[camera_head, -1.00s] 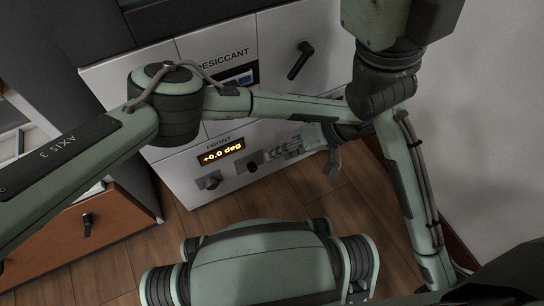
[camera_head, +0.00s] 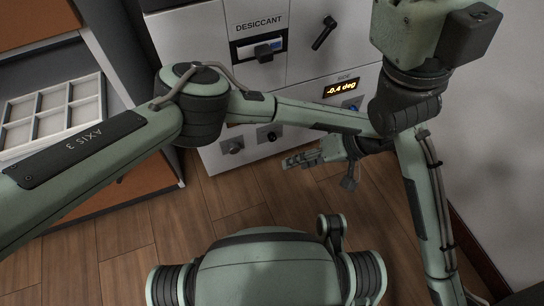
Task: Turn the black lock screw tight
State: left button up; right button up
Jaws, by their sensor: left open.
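A small black knob (camera_head: 271,136) on a dark plate sits low on the white cabinet front; it looks like the lock screw, though I cannot be sure. A grey knob (camera_head: 232,147) is to its left. My left gripper (camera_head: 286,163) is open and empty, its fingers pointing left, in front of the cabinet below and right of the black knob. It looks apart from the knob. My left forearm crosses just above the knobs and hides the panel there. My right gripper is not in view.
An amber display (camera_head: 341,88) reads -0.4 deg, with a blue part (camera_head: 352,102) below it. A black lever handle (camera_head: 324,33) and a DESICCANT drawer (camera_head: 258,50) are above. A tray (camera_head: 52,113) stands at left. The wooden floor (camera_head: 120,235) is clear.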

aim_at(272, 137)
jog(key=k+j, duration=0.15)
jog(key=k, duration=0.35)
jog(key=k+j, duration=0.2)
jog(key=k, duration=0.35)
